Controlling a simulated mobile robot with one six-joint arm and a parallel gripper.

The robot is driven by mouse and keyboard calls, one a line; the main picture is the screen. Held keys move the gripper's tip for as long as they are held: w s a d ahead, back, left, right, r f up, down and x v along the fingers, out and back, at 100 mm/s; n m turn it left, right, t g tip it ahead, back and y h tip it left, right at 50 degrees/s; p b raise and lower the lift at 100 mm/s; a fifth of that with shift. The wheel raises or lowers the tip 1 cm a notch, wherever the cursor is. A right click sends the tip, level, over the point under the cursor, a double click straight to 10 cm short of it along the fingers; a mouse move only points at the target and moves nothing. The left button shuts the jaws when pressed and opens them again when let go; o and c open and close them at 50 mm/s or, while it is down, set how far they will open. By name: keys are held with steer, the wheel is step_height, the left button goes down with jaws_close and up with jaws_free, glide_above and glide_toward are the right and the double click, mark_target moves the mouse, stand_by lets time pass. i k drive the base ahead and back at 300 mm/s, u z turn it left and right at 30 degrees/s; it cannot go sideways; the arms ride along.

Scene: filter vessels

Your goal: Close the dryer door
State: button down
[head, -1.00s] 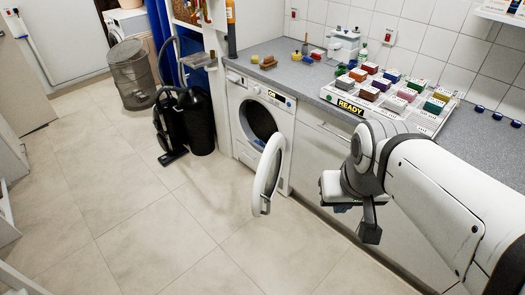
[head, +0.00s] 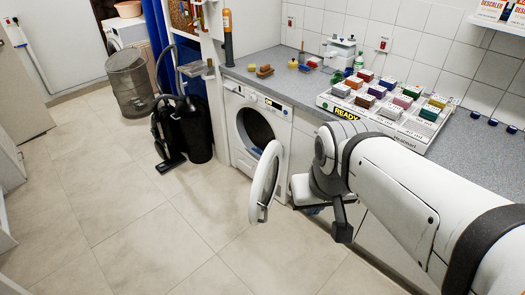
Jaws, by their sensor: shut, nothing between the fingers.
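The white dryer (head: 235,160) stands under the grey counter, with its dark round drum opening (head: 256,126) showing. Its round door (head: 264,182) stands open, swung out toward the camera and seen nearly edge-on. Its handle or latch sits low on the rim. My gripper (head: 342,232) is to the right of the door and apart from it in the picture. It points downward in front of the cabinet. Its fingers show as one dark shape and look shut, with nothing held.
A tray of coloured boxes (head: 388,105) with a READY sign lies on the counter. A black vacuum cleaner (head: 170,130) and a dark bin (head: 197,128) stand left of the dryer. A mesh basket (head: 130,80) stands further back. The tiled floor before the door is clear.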

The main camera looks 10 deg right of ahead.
mark_target(273, 184)
steer(key=i, duration=0.95)
